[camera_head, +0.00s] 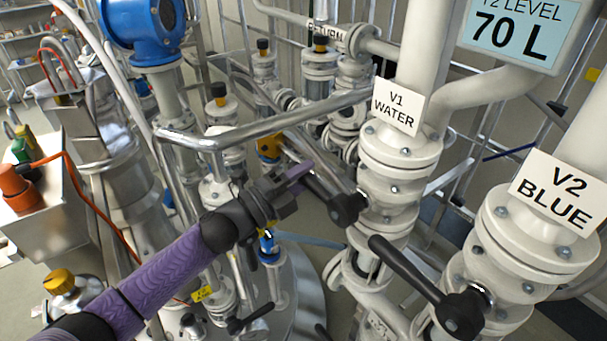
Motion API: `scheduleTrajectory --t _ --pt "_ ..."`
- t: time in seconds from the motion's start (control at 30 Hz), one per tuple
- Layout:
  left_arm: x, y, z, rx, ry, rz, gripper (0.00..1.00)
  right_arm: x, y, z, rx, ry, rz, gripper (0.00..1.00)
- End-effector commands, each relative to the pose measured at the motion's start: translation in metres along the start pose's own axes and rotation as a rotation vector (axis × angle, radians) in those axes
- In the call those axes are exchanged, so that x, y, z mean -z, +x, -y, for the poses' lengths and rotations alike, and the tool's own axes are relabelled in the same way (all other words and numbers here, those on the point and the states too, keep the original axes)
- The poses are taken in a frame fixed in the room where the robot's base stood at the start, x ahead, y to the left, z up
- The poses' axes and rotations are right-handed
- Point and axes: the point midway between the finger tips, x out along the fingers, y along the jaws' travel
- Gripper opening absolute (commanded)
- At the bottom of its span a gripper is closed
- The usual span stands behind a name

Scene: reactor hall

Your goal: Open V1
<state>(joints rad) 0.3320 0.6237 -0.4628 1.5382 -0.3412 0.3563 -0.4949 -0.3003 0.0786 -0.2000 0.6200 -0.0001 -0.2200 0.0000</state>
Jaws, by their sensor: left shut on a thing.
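The V1 valve (396,185) is a white flanged valve right of centre, under a white sign (397,107) reading "V1 WATER". Its black lever handle (345,206) has its hub on the valve's left side and points up and left. My left gripper (294,184), on the purple arm from the lower left, is shut on the V1 handle near its free end. The fingers hide that end of the handle. My right gripper is not in view.
The V2 valve (507,250), marked "V2 BLUE", stands at the right; its black lever (412,274) sticks out up and left, below the V1 handle. A metal rail (270,128) passes above my gripper. A "70 L" display (508,30) is at top right. Pipes crowd behind.

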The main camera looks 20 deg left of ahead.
Motion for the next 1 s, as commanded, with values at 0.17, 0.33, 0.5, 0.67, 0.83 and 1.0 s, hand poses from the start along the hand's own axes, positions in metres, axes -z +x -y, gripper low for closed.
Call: scheduleTrajectory --t 0.17,0.33,0.5,0.67,0.83,1.0 --pt "0.000 -0.001 -0.007 -0.001 -0.060 0.012 0.00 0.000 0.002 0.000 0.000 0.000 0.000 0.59" --pt "0.002 -0.004 -0.020 -0.004 -0.176 0.037 0.00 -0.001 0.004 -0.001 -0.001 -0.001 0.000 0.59" --pt "0.006 -0.007 -0.034 -0.005 -0.324 0.067 0.00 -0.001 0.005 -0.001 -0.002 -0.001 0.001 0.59" --pt "0.011 -0.010 -0.047 -0.006 -0.464 0.094 0.00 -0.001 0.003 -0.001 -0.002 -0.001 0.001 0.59" --pt "0.019 -0.012 -0.058 -0.008 -0.598 0.122 0.00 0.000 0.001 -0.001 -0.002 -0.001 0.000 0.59" --pt "0.025 -0.014 -0.066 -0.008 -0.704 0.143 0.00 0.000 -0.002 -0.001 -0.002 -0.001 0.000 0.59"
